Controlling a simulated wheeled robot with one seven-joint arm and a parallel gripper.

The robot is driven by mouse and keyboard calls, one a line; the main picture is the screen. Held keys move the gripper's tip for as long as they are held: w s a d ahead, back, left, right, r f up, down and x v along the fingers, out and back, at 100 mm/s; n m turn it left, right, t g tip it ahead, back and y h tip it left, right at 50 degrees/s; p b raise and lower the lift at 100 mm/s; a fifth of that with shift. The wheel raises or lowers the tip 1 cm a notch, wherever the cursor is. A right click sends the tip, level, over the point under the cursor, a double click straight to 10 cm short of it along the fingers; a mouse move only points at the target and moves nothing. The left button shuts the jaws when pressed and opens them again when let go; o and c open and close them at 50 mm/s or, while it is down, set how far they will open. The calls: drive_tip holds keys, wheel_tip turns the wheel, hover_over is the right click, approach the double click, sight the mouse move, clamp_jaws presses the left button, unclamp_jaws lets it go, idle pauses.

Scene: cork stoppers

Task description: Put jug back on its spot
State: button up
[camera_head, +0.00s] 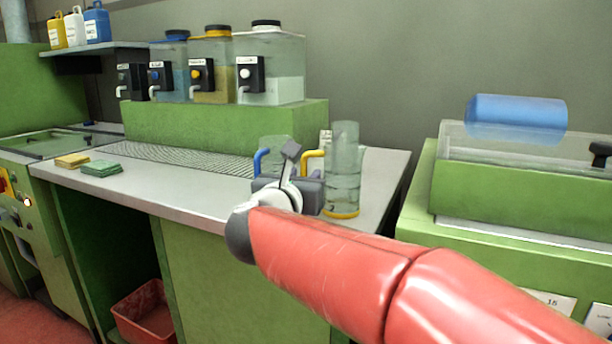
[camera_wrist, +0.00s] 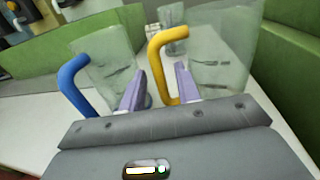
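A clear jug with a yellow handle (camera_head: 343,165) stands upright near the right end of the grey counter, with a yellow band at its foot. It also shows in the wrist view (camera_wrist: 222,50). A second clear jug with a blue handle (camera_head: 276,149) stands to its left, also in the wrist view (camera_wrist: 108,62). My gripper (camera_wrist: 158,78) is open, its purple fingers apart. The yellow handle (camera_wrist: 156,60) shows between them, with gaps on both sides. In the head view my wrist partly hides the jugs' lower parts. I cannot tell which marked spot belongs to a jug.
Several tap containers (camera_head: 270,70) stand on a green ledge (camera_head: 230,130) behind the counter (camera_head: 180,190). Yellow and green sponges (camera_head: 101,168) lie at the left. A green unit with a clear bin (camera_head: 520,148) and blue roll (camera_head: 515,112) stands right, past a gap.

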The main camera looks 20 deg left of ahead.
drive_tip(key=s, duration=0.3)
drive_tip(key=s+b, duration=0.1)
drive_tip(key=s, duration=0.5)
drive_tip(key=shift+s+d+f, duration=0.1)
drive_tip(key=shift+d, duration=0.25)
